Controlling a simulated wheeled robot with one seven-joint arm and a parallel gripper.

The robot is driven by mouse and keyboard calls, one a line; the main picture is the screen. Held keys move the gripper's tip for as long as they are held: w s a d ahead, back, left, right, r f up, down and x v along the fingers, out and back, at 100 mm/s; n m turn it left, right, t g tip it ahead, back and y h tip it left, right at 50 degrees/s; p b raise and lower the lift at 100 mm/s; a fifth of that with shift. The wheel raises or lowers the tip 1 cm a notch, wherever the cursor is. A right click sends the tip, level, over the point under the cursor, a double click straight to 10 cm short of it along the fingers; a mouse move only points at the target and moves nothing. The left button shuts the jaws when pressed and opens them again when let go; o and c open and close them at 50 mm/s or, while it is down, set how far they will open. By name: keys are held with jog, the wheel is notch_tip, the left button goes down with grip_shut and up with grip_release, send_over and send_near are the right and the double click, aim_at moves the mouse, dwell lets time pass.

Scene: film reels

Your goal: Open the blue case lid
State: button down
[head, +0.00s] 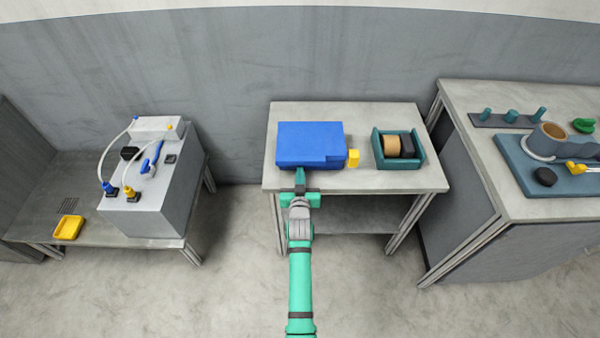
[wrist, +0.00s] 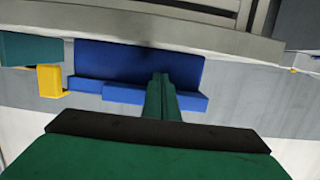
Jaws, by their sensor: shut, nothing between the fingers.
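The blue case (head: 311,143) sits on the middle table, its lid looking down over the body in the head view. It also shows in the wrist view (wrist: 125,62), with a raised blue panel and a narrower blue ledge along one side. My gripper (head: 300,172) is at the case's front edge, left of its middle. In the wrist view the green fingers (wrist: 161,78) are together, with nothing between them, and overlap the ledge. I cannot tell whether they touch the case. The fingers hide a small part of the front edge.
A yellow block (head: 353,158) stands close to the case's right side. A teal open box (head: 417,160) with a tan roll and a black roll stands farther right. The middle table (head: 385,184) has a bare strip in front. Other benches stand left and right.

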aim_at(300, 158)
dwell(0.3)
jog(key=shift+w+r, duration=0.25)
jog(key=shift+r, duration=0.8)
jog(key=shift+w+r, duration=0.3)
jog(key=shift+r, duration=0.75)
jog(key=shift+w+r, duration=0.25)
jog(key=shift+r, duration=0.8)
jog(key=shift+w+r, duration=0.7)
jog(key=shift+r, duration=0.35)
jog(key=shift+w+r, duration=0.7)
jog(key=shift+r, duration=0.3)
jog(key=shift+w+r, duration=0.75)
jog(key=shift+w, duration=0.2)
jog(key=shift+w+r, duration=0.75)
jog(key=shift+w, duration=0.2)
